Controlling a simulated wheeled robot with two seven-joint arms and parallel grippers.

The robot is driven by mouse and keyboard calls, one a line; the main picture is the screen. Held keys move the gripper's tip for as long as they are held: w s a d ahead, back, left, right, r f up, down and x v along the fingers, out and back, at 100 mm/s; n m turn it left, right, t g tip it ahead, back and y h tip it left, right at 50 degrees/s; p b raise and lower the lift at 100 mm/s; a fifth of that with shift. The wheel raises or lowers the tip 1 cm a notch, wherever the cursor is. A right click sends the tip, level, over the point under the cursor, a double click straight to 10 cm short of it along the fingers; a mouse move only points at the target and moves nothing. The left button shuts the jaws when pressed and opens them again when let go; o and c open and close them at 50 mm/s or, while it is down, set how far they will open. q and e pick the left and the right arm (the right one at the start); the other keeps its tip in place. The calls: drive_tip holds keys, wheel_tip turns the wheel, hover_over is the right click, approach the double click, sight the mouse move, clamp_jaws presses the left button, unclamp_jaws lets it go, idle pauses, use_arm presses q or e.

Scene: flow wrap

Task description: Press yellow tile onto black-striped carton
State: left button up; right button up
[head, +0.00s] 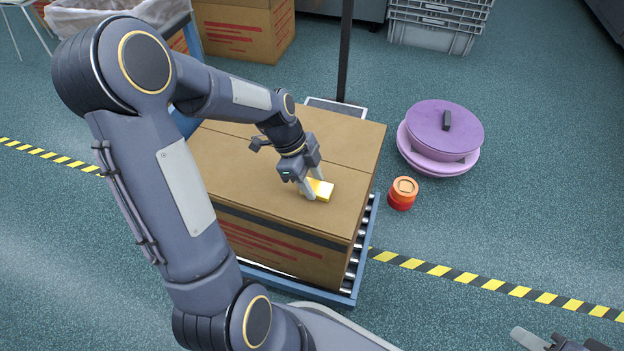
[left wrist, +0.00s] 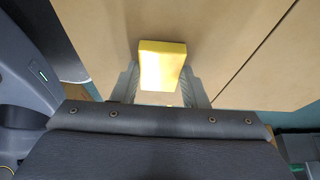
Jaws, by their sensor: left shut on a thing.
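The yellow tile (head: 321,189) is between the fingers of my left gripper (head: 309,192), which is shut on it. In the left wrist view the tile (left wrist: 162,66) shows between the two fingertips (left wrist: 160,88). The carton (head: 240,173) is brown, with a black stripe and red print on its front side. The tile is at the carton's top, near the front right; whether it touches the surface I cannot tell. My right gripper (head: 562,342) shows only in part at the lower right edge, its jaw state unclear.
The carton stands on a blue-framed roller conveyor (head: 362,245). A purple lidded pot (head: 440,135) and a red-orange container (head: 403,193) are to the right. A dark post (head: 346,50) rises behind the carton. Another carton (head: 240,28) and grey crates (head: 436,22) stand at the back.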

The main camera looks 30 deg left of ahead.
idle(0.3)
use_arm(q)
drive_tip(key=o, duration=1)
drive_tip(key=shift+o, duration=0.2)
drive_tip(key=shift+r, duration=0.1)
drive_tip(key=p+v, duration=0.3)
drive_tip(key=v, duration=0.3)
drive_tip(key=shift+r, duration=0.2)
drive_tip(key=shift+a+r, duration=0.35)
drive_tip(key=shift+r, duration=0.2)
wheel_tip(320, 180, up, 6)
drive_tip(key=p, duration=0.4)
drive_tip(key=shift+s+p, duration=0.1)
drive_tip(key=shift+p, duration=0.3)
